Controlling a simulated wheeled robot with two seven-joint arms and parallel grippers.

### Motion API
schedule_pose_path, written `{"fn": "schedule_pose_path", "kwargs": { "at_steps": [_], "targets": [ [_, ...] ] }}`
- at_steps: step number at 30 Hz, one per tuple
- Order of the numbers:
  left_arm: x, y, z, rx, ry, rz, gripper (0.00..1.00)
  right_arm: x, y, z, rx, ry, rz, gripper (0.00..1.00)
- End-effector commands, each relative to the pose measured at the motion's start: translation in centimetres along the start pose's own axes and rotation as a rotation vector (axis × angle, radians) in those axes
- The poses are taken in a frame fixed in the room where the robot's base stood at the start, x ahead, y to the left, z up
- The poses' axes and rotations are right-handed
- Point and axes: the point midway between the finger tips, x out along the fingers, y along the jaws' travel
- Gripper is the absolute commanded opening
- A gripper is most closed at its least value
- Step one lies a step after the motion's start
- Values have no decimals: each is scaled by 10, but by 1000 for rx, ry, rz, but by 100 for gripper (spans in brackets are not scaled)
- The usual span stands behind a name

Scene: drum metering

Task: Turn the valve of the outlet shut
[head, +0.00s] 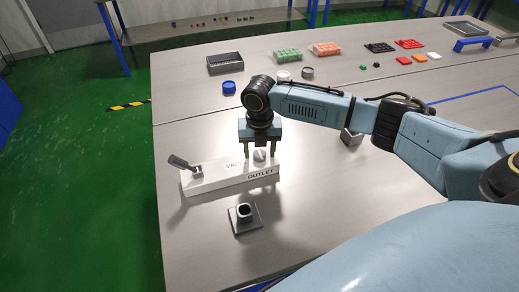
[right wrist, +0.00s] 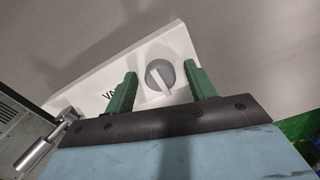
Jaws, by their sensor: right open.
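The outlet block (head: 216,182) is a long white box on the table, marked "VALVE" on top and "OUTLET" on its front side. The valve (head: 259,155) is a round grey knob with a raised light bar, at the block's right end. In the right wrist view the knob (right wrist: 160,77) shows its bar tilted, running from upper left to lower right. My right gripper (head: 262,157) points down over the knob. Its green fingers (right wrist: 162,88) are open, one on each side of the knob, with gaps to it. A grey lever (head: 186,166) stands tilted at the block's left end. My left gripper is not in view.
A dark grey socket on a square plate (head: 244,216) stands in front of the block. A blue round lid (head: 229,87), a dark tray (head: 225,63) and several coloured racks lie farther back. A grey block (head: 351,137) is right of the gripper.

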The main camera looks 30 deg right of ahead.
Motion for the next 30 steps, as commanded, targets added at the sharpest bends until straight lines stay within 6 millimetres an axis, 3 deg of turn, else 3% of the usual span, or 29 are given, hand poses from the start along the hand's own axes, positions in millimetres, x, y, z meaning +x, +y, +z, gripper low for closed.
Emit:
{"fn": "schedule_pose_path", "kwargs": {
  "at_steps": [5, 15, 23, 30],
  "targets": [
    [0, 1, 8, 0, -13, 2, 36, 0, 0, 0, 0, 0, 0, 54],
    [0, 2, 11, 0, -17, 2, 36, 0, 0, 0, 0, 1, 0, 11],
    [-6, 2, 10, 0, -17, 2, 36, -2, 0, 0, 28, 2, -1, 11],
    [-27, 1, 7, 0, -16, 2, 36, -4, 0, -1, 148, 4, 0, 11]
  ]
}}
